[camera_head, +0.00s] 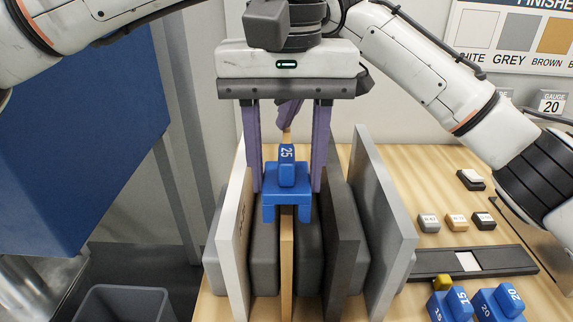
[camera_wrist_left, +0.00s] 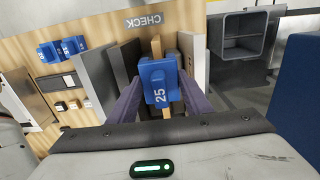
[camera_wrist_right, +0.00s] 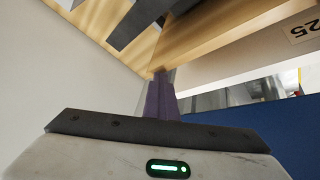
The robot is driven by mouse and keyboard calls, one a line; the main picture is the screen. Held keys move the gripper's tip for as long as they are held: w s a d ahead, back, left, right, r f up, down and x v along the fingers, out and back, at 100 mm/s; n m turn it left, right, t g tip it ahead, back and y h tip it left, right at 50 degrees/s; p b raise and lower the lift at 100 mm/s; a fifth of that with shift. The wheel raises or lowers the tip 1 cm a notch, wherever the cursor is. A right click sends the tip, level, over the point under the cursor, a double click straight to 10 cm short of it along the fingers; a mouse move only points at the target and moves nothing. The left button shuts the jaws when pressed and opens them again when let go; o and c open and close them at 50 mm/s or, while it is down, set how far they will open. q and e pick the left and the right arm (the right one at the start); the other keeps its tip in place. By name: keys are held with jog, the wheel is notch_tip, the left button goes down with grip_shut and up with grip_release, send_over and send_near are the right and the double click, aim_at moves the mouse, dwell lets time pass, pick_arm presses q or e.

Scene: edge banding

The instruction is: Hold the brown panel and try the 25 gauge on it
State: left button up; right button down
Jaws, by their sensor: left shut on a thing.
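The blue 25 gauge (camera_head: 287,178) is between the purple fingers of my left gripper (camera_head: 287,185), which is shut on it. The brown panel (camera_head: 287,260) stands on edge in the rack below, its top edge in line with the gap between the gauge's legs. Whether the gauge touches the panel I cannot tell. The gauge (camera_wrist_left: 158,82) and panel (camera_wrist_left: 156,46) also show in the left wrist view. My right gripper (camera_head: 288,115) is behind, at the panel's far end. In the right wrist view its fingers (camera_wrist_right: 162,85) are close together at the panel's corner (camera_wrist_right: 215,45).
A white panel (camera_head: 235,240) stands left of the brown one; dark grey (camera_head: 343,245) and light grey (camera_head: 385,225) panels stand right. Blue gauges (camera_head: 450,305) marked 15 and 20 (camera_head: 498,302) sit at front right. A grey bin (camera_head: 122,302) is at lower left.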

pick_arm(q)
jog(key=shift+f, duration=0.75)
dwell(0.6)
jog(key=o, duration=1.2)
jog(key=shift+o, duration=0.2)
jog(key=shift+r, duration=4.05)
